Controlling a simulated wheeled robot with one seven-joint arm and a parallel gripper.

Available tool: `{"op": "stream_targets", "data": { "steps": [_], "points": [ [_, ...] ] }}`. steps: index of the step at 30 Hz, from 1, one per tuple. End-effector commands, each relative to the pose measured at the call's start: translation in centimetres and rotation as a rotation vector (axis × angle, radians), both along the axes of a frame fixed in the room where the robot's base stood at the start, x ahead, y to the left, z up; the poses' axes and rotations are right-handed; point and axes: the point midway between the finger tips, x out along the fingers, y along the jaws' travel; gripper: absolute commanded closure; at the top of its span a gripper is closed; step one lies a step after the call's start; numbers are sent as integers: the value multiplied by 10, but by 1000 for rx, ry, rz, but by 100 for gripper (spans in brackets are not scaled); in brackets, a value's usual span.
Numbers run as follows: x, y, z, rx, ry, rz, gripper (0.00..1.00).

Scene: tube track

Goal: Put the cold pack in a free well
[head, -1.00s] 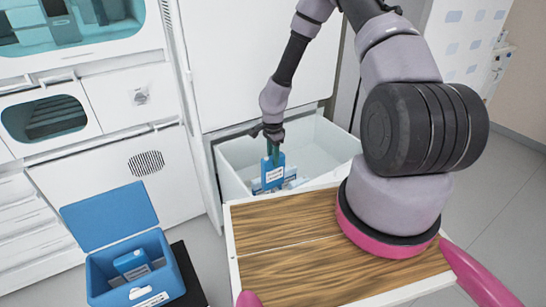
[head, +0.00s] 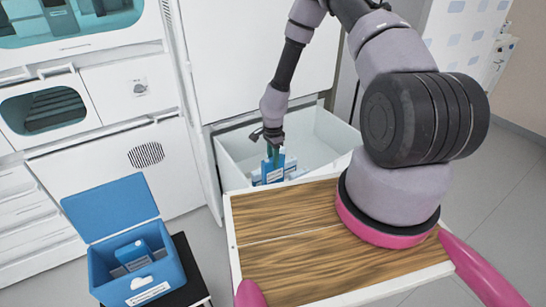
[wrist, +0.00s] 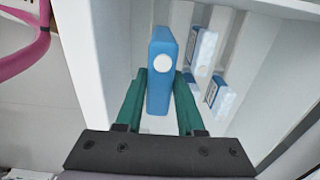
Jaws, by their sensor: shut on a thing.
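My gripper (head: 273,150) is shut on a blue cold pack (head: 275,170), which stands upright between its green fingers, inside the open white drawer (head: 232,166). In the wrist view the held cold pack (wrist: 160,75) is blue with a round white spot, and a green finger lies on each side. Blue-and-white packs (wrist: 200,48) lie in the drawer to its right. An open blue cooler box (head: 100,275) stands at the lower left in the head view. A blue pack (head: 130,250) is inside it, beside darker space; its individual wells are hard to make out.
The cooler's lid (head: 110,207) is raised at the back. A wooden top (head: 300,245) with a white rim lies in front of the drawer. The drawer walls stand close around my gripper. White cabinets (head: 110,180) line the back left.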

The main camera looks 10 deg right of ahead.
Motion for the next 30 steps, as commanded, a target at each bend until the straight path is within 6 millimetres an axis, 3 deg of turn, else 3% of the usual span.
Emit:
{"op": "stream_targets", "data": {
  "steps": [18,30],
  "points": [
    [0,0,-30,1,0,-1,100],
    [0,0,-34,1,-1,0,100]
  ]
}}
